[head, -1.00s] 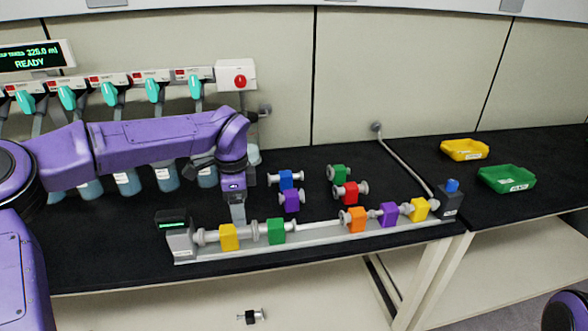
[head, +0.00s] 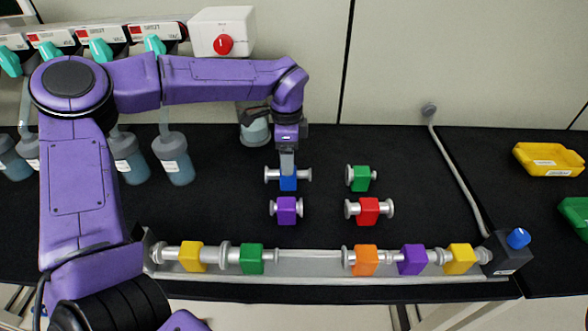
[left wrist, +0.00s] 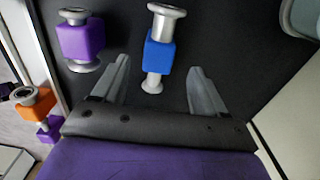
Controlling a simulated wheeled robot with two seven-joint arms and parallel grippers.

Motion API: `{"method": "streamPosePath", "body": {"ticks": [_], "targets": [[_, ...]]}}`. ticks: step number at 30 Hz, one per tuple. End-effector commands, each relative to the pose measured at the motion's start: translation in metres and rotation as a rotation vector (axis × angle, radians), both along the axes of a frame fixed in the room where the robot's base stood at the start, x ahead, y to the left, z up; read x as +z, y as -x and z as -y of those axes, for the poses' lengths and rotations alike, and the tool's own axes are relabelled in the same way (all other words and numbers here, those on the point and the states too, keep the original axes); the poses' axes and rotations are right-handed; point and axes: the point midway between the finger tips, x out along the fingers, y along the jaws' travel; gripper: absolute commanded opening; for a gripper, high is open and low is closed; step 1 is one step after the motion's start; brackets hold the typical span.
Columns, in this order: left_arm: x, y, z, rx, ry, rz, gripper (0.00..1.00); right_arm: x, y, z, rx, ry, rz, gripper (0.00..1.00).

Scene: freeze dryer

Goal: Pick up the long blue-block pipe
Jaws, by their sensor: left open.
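The blue-block pipe (head: 288,184) lies on the black bench top, a blue block on a short grey pipe with a flange at each end. In the left wrist view the blue block (left wrist: 158,58) lies ahead of the fingertips, with one end of its pipe reaching into the gap between them. My left gripper (head: 287,164) points down over the blue block in the head view. In the left wrist view its two fingers (left wrist: 158,76) are apart with nothing clamped. My right gripper is out of view.
A purple-block pipe (head: 287,211) lies just in front of the blue one. Green-block (head: 360,179) and red-block (head: 368,212) pipes lie to the right. A grey rail (head: 310,278) with several coloured-block pipes runs along the front. Flasks (head: 173,160) stand behind left.

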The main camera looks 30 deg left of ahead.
Motion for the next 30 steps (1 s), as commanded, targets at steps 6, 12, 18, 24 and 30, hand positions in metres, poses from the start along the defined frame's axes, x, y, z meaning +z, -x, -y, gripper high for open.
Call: {"method": "streamPosePath", "body": {"ticks": [6, 12, 18, 24, 30], "targets": [[-0.029, -0.005, -0.002, 0.0, -0.001, -0.011, 0.72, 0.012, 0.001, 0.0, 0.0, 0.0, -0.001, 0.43], [-0.066, -0.005, -0.004, 0.0, -0.001, -0.011, 0.72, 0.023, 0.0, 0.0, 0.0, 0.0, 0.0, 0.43], [-0.074, -0.005, -0.004, 0.0, -0.001, -0.008, 0.72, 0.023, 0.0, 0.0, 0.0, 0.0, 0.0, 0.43], [-0.074, -0.005, -0.004, 0.0, -0.001, -0.008, 0.33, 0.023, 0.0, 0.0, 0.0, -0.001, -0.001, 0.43], [-0.074, -0.005, -0.004, 0.0, 0.0, -0.007, 0.04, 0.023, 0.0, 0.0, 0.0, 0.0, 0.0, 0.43]]}}
